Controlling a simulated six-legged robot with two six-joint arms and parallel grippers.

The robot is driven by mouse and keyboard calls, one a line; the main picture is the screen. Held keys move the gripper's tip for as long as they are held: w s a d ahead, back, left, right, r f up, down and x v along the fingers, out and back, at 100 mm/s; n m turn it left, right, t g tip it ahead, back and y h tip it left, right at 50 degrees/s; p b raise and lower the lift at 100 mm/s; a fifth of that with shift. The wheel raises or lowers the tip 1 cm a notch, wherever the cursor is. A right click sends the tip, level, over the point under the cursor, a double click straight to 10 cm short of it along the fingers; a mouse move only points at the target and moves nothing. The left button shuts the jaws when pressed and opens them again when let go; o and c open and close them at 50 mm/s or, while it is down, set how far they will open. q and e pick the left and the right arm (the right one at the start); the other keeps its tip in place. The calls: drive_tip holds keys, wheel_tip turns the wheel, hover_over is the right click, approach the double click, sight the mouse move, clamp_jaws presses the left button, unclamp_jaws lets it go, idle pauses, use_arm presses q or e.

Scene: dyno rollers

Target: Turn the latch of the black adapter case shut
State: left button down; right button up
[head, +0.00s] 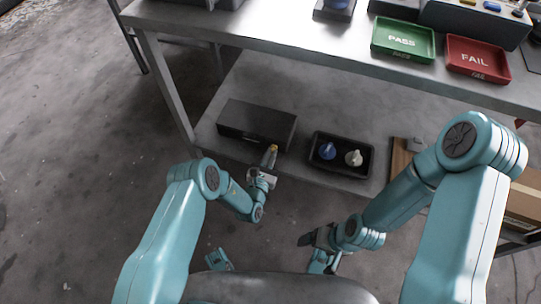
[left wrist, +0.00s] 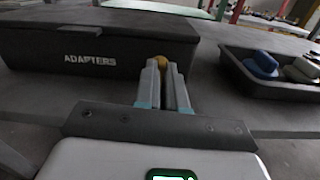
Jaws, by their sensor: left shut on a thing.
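The black adapter case (head: 255,120) sits on the lower shelf with its lid down. It also shows in the left wrist view, marked ADAPTERS (left wrist: 90,60). My left gripper (head: 270,158) is at the right part of the case's front. Its fingers are shut on a small yellow latch (left wrist: 160,61), which shows between the fingertips. The fingers hide most of the latch, so I cannot tell its angle. My right gripper (head: 308,240) is low in front of the shelf, away from the case; its jaws are too small to read.
A black tray (head: 318,166) with a blue and a pale knobbed piece stands right of the case. A brown board (head: 400,160) and a cardboard box (head: 524,203) are further right. Above is a table with a green PASS tray (head: 403,40) and red FAIL tray (head: 478,60).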

use_arm(q)
drive_tip(key=shift+n, duration=0.6)
drive_tip(key=c, duration=1.5)
unclamp_jaws()
drive_tip(key=shift+s+a, duration=0.1)
drive_tip(key=shift+s, duration=0.15)
drive_tip(key=p+v, duration=0.5)
drive_tip(key=v, duration=1.1)
